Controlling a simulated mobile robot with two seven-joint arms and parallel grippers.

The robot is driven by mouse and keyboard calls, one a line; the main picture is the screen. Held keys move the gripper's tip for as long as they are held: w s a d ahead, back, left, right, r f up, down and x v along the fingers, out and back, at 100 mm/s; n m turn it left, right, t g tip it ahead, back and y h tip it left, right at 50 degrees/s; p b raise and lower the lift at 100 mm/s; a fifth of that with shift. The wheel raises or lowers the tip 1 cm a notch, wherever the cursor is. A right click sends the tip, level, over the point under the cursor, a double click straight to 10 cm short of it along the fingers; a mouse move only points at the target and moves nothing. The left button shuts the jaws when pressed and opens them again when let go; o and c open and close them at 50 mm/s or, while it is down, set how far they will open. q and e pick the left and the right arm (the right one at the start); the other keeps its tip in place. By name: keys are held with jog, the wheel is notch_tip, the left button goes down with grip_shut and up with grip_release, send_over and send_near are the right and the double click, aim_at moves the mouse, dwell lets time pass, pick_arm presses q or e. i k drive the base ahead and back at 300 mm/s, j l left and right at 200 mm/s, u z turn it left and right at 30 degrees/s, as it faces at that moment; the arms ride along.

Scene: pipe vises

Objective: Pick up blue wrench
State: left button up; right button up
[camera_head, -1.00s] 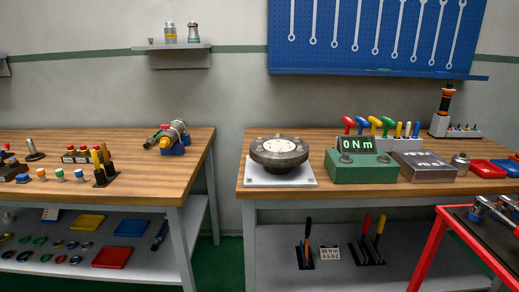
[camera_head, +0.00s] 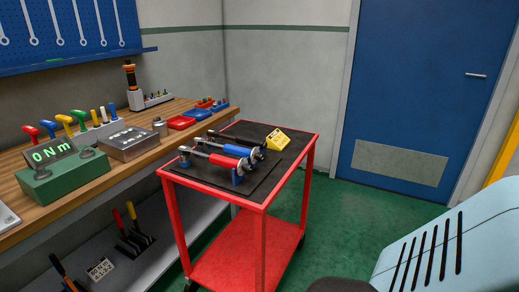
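A wrench-like tool with a blue grip (camera_head: 238,148) lies on the black top of a red cart, which I take as the blue wrench. Its metal shaft points left and its grip end is to the right. A similar tool with a red grip (camera_head: 225,161) lies in front of it, close alongside, on small blue supports. The two partly overlap in view, so some of the blue one is hidden. Neither of my grippers is in view.
The red cart (camera_head: 262,208) stands against the wooden workbench (camera_head: 84,189). A yellow box (camera_head: 278,139) sits at its far end. The green torque display (camera_head: 62,174) and several coloured T-handles are on the bench. Green floor (camera_head: 345,215) is clear right of the cart, before a blue door (camera_head: 418,85).

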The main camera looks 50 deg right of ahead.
aim_at(199, 142)
jog(key=z, duration=1.3)
